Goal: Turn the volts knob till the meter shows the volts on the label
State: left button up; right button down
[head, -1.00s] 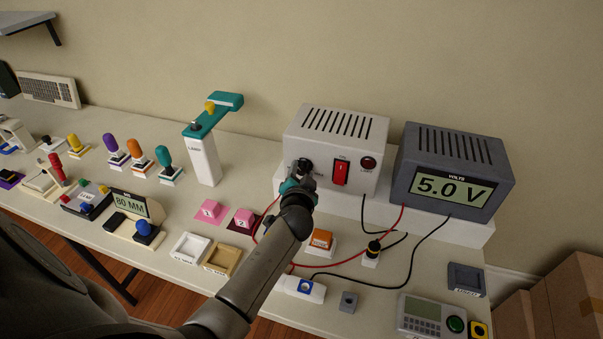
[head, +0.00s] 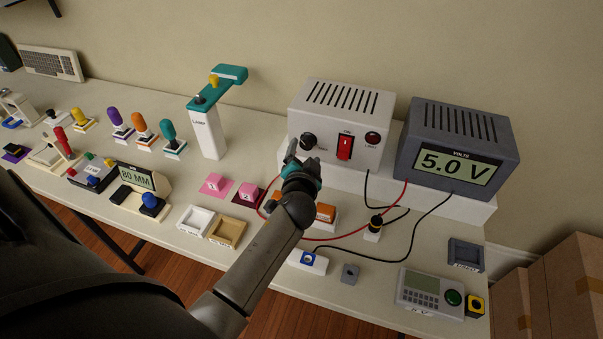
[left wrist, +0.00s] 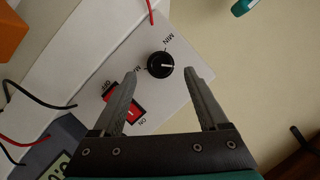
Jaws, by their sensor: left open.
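The black volts knob (head: 308,141) is on the front of the white power supply (head: 326,122). In the left wrist view the knob (left wrist: 160,65) has a white pointer mark, with MIN printed beside it. My left gripper (head: 301,160) is open and empty, just in front of and below the knob. In the left wrist view its two fingers (left wrist: 160,77) stand apart on either side of the knob, with a gap visible. The grey meter (head: 457,150) reads 5.0 V. A small label (head: 418,311) at the table's front edge ends in V; its number is too small to read surely. My right gripper is not in view.
A red switch (head: 345,147) and a red lamp (head: 373,139) sit right of the knob. Red and black cables run across the table below. A teal-topped white lamp (head: 208,130) stands left of the supply. A keypad unit (head: 430,292) lies at the front right.

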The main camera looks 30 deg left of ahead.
pick_arm(q)
jog(key=v, duration=1.1)
jog(key=s+d+f+g+h, duration=0.3)
jog(key=s+d+g+h, duration=0.15)
jog(key=s, duration=0.45)
jog(key=s+d+f+g+h, duration=0.3)
jog(key=s+d+f+g, duration=0.15)
jog(key=s, duration=0.45)
notch_tip(320, 180, down, 25)
jog(key=s+g+b, duration=0.2)
jog(key=b, duration=0.2)
jog(key=s+a+f+b, duration=0.3)
jog(key=s+f+b, duration=0.1)
jog(key=s+f, duration=1.1)
notch_tip(320, 180, down, 3)
jog(key=shift+s+r+g+y, duration=0.2)
jog(key=shift+s+g+y, duration=0.1)
jog(key=shift+g+y, duration=0.1)
